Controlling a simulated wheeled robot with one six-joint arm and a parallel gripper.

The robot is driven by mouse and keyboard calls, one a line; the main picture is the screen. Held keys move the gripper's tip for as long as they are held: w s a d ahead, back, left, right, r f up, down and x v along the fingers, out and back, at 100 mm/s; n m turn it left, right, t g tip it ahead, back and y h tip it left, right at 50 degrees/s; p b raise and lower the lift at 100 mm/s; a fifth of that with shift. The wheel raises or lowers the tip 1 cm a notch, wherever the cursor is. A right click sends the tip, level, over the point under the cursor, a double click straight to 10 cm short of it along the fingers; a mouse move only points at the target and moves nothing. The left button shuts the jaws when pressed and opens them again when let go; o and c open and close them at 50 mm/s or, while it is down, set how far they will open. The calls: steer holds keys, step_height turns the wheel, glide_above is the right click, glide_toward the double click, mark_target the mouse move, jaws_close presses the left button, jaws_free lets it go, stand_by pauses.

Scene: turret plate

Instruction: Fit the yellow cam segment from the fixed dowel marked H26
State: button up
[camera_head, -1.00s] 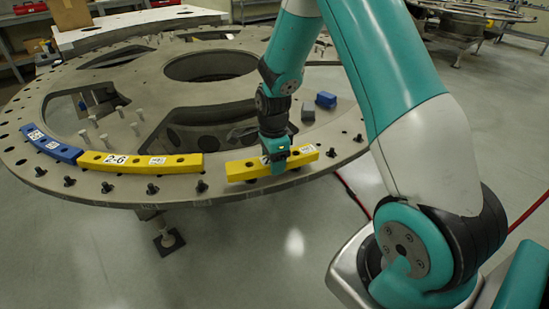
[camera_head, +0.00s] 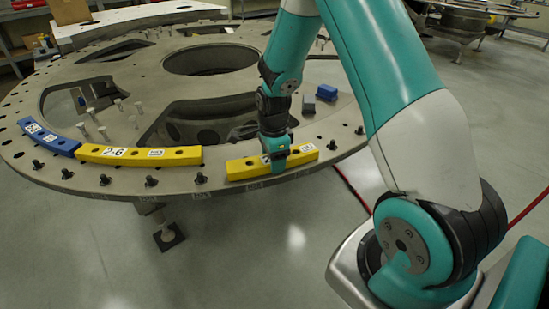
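The yellow cam segment (camera_head: 246,168) is at the near right rim of the turret plate. My gripper (camera_head: 277,160) comes down over its middle from above, with one teal finger across its front face; it looks shut on the segment. A white label shows on the segment's right part. I cannot tell whether its underside touches the plate or whether dowels enter its holes. Rim markings are too small to read, so I cannot pick out H26.
A yellow segment labelled 2-6 (camera_head: 138,156) and a blue segment (camera_head: 47,139) lie end to end along the rim at left. Dark dowels (camera_head: 151,181) stand along the near rim. A blue block (camera_head: 326,92) and a grey block (camera_head: 308,104) sit behind. The turret plate (camera_head: 130,75) has large openings.

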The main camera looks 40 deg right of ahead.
steer(key=o, duration=0.5)
step_height(320, 180, up, 17)
steer(key=shift+r, duration=0.2)
stand_by(0.7)
steer(key=s+a+r+n+y, duration=0.2)
steer(key=s+a+n, duration=0.9)
steer(key=n, duration=0.3)
steer(key=s+a+r+n+y, duration=0.2)
steer(key=s+a+n, duration=0.9)
steer(key=n, duration=0.3)
steer(key=shift+s+r+n, duration=0.15)
steer(key=shift+r+n, duration=0.1)
steer(key=shift+n, duration=0.05)
